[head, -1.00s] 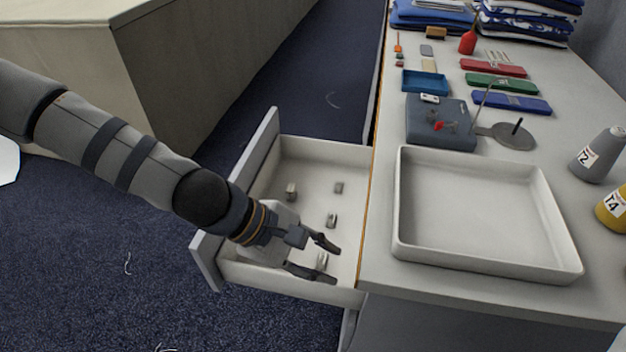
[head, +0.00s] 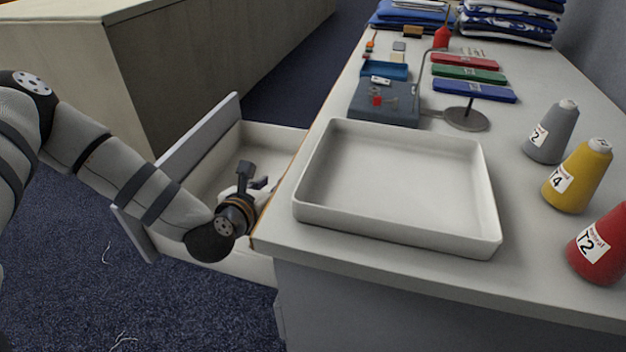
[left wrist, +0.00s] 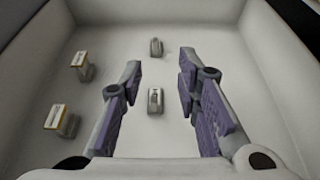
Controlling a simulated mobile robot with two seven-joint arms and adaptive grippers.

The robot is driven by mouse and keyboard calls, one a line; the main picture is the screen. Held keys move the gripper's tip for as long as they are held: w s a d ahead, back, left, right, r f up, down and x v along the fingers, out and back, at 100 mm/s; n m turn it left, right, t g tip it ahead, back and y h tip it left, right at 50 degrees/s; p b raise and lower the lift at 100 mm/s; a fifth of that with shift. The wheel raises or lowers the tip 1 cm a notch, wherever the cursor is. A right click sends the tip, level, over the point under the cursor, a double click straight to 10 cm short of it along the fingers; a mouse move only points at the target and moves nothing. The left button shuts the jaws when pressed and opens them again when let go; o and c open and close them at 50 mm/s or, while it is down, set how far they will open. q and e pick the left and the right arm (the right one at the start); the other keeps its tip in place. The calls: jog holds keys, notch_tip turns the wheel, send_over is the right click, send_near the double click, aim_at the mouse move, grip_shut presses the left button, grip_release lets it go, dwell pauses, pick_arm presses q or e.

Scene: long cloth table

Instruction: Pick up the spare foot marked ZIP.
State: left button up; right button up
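My left gripper (head: 258,188) is inside the open drawer (head: 268,135), and its wrist hides most of the fingers in the head view. In the left wrist view the gripper (left wrist: 161,68) is open and empty. One small grey foot (left wrist: 155,100) lies on the drawer floor between the two fingers, apart from both. Another grey foot (left wrist: 156,47) lies farther off, just beyond the fingertips. Two feet with yellowish tops, one upper (left wrist: 81,66) and one lower (left wrist: 58,121), lie to the left. No marking is legible, so I cannot tell which is ZIP. My right gripper is not in view.
The drawer walls enclose the gripper closely. A white empty tray (head: 395,236) stands on the table beside the drawer. Grey (head: 551,132), yellow (head: 577,176) and red (head: 602,245) thread cones stand at the right. A blue-grey box (head: 385,104) is behind the tray.

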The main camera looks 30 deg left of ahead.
pick_arm(q)
jog(key=x, duration=0.7)
jog(key=b+x, duration=0.1)
jog(key=x, duration=0.3)
jog(key=shift+w+a+f, duration=0.15)
jog(key=shift+a+f, duration=0.05)
jog(key=shift+a, duration=0.25)
grip_shut()
